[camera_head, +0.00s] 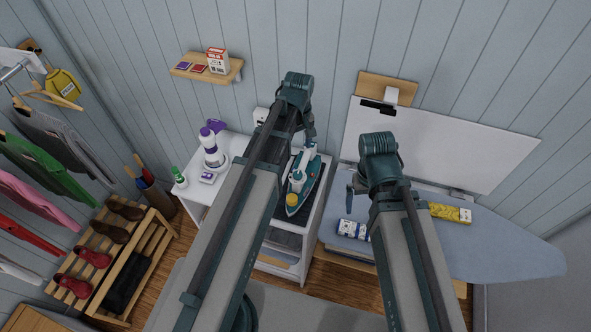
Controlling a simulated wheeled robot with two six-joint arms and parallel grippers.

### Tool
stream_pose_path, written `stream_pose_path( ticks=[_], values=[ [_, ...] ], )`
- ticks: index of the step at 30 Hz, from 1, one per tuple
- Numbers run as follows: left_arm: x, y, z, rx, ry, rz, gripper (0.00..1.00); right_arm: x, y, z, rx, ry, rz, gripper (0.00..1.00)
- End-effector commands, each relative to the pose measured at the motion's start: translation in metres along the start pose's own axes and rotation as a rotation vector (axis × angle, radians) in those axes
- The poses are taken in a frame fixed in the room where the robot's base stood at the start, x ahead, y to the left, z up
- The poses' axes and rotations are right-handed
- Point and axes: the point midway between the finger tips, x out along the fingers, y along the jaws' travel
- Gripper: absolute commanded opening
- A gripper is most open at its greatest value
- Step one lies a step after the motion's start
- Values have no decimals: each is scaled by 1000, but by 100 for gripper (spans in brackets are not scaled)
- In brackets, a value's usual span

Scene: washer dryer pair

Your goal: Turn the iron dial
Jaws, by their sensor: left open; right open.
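The iron (300,184), teal and white, lies on a dark mat on the white cabinet, its long axis running front to back. A yellow-orange round dial (292,199) is visible at its near end. My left gripper (309,146) is open, above the far end of the iron and apart from the dial; its fingers are small and hard to make out. My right gripper (351,203) is open and empty to the right of the iron, over the left end of the ironing board, partly hidden by my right arm.
The blue-grey ironing board (500,245) holds a yellow pack (450,212) and a white-and-blue pack (353,229). A white-and-purple appliance (213,150) stands left of the iron. A wall shelf (207,68), a white panel (430,145) and a shoe rack (135,265) surround the area.

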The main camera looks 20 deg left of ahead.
Motion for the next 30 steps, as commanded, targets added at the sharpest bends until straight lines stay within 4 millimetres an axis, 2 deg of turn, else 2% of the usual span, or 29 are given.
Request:
stream_pose_path(
  ticks=[8, 30],
  values=[
    [22, 0, 0, 2, 0, 0, 72, 22, -2, -2, -1, 1, 0, 100],
    [122, 0, 0, 3, 0, 0, 72, 121, -11, -8, -5, 4, 2, 100]
  ],
)
